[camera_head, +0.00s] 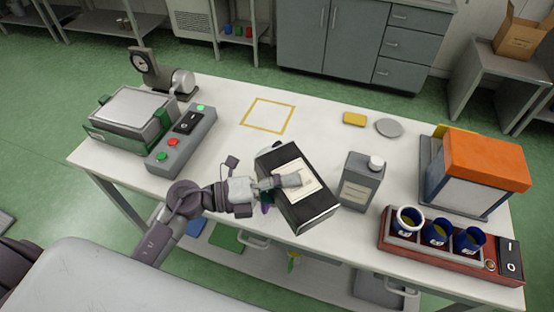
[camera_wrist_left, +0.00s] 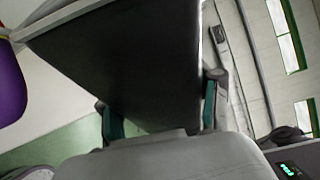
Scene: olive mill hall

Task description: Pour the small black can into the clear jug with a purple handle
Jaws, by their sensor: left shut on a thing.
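My left gripper (camera_head: 282,182) is shut on the black can (camera_head: 312,208), a boxy can with a cream label. The can is tilted over above the front middle of the table. In the left wrist view the can's dark side (camera_wrist_left: 120,60) fills the space between the fingers of my left gripper (camera_wrist_left: 160,108). A bit of purple, likely the jug's handle (camera_head: 267,208), shows beside the can under the gripper. A purple curved part (camera_wrist_left: 8,85) also shows at the left edge of the wrist view. The jug's clear body is hidden, and I cannot see any liquid. My right gripper is out of view.
A grey can with a white cap (camera_head: 360,182) stands close right of the black can. A red rack (camera_head: 400,250) with blue cups and an orange-topped box (camera_head: 485,160) are at right. A control box (camera_head: 180,140) is at left. The yellow-outlined square (camera_head: 268,116) is empty.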

